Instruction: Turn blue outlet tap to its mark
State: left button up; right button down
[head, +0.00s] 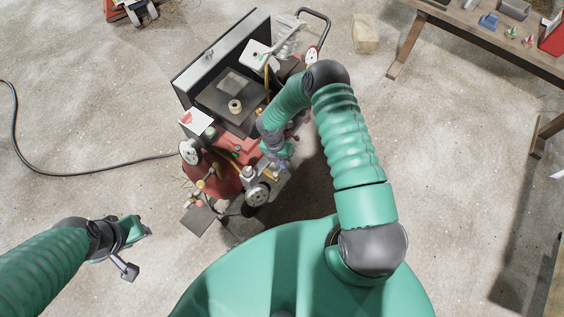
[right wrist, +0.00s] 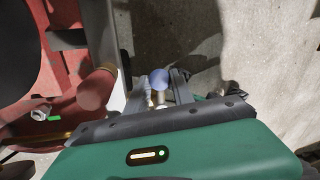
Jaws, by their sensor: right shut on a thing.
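The blue tap (right wrist: 160,79) shows as a round blue knob between the dark fingers of my right gripper (right wrist: 163,92) in the right wrist view. A brass and silver fitting (right wrist: 158,98) sits just below it. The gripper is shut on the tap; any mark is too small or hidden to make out. In the head view my right gripper (head: 282,162) reaches down to the right side of the red machine (head: 222,178), and my arm hides the tap. My left gripper (head: 133,250) is open and empty above the floor at the lower left.
The wheeled machine carries an open dark box (head: 226,85), small valves and wheels (head: 257,194). A black cable (head: 75,168) runs left over the floor. A wooden block (head: 365,33) stands behind. A workbench (head: 480,35) is at the upper right.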

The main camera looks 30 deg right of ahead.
jog(key=shift+m, duration=0.3)
jog(key=s+a+m+y+p, duration=0.2)
jog(key=s+m, duration=0.4)
jog(key=m, duration=1.1)
jog(key=shift+t+y+p, duration=0.3)
jog(key=shift+y+p, duration=0.2)
jog(key=shift+p, duration=0.65)
jog(key=shift+a+m, duration=0.15)
jog(key=shift+m, duration=0.15)
jog(key=c, duration=1.1)
grip_release()
